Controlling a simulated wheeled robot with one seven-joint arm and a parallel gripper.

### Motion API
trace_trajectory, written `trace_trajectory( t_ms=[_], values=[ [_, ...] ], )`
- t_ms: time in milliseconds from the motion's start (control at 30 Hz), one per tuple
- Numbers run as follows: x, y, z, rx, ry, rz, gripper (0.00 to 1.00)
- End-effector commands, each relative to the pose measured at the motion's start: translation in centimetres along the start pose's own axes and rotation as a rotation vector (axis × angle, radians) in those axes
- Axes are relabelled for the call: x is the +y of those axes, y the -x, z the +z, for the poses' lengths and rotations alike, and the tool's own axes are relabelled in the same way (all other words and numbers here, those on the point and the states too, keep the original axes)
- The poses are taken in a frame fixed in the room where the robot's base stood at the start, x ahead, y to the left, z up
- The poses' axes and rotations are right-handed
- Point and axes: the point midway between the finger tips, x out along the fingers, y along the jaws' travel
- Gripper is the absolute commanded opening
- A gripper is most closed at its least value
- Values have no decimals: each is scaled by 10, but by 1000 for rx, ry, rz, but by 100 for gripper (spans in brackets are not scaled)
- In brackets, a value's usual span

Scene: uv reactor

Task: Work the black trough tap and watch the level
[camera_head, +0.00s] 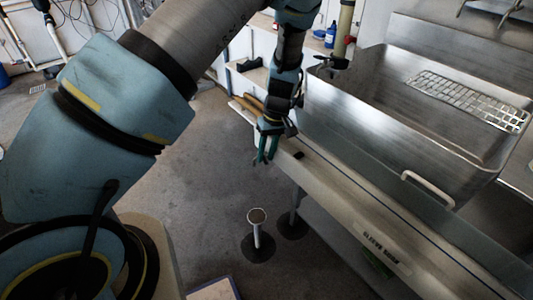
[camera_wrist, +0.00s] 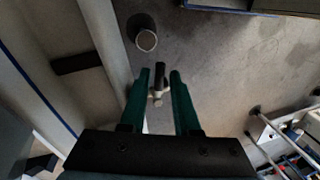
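My gripper (camera_head: 266,158) points down beside the front edge of the steel trough (camera_head: 350,130). In the wrist view its two teal fingers (camera_wrist: 159,80) are apart. A small tap with a black lever (camera_wrist: 159,72) and a pale metal body shows between the fingers, with gaps on both sides. I cannot tell its depth relative to the fingertips. In the head view I cannot make out this tap at the gripper. The trough's visible inside is bare grey metal, and I cannot make out a water level.
A pale ledge labelled "SLEEVE WASH" (camera_head: 383,247) runs along the trough front, with a small black block (camera_head: 299,155) on it. A white floor pipe (camera_head: 256,215) stands below. A wire rack (camera_head: 468,100) lies in the trough. The floor at centre is mostly clear.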

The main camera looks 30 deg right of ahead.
Motion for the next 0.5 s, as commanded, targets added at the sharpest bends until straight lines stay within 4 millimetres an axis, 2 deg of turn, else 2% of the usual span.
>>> trace_trajectory(
  t_ms=[100,500],
  values=[
    [1,0,1,-1,-1,1,46],
    [2,-1,2,-1,-9,2,46]
  ],
)
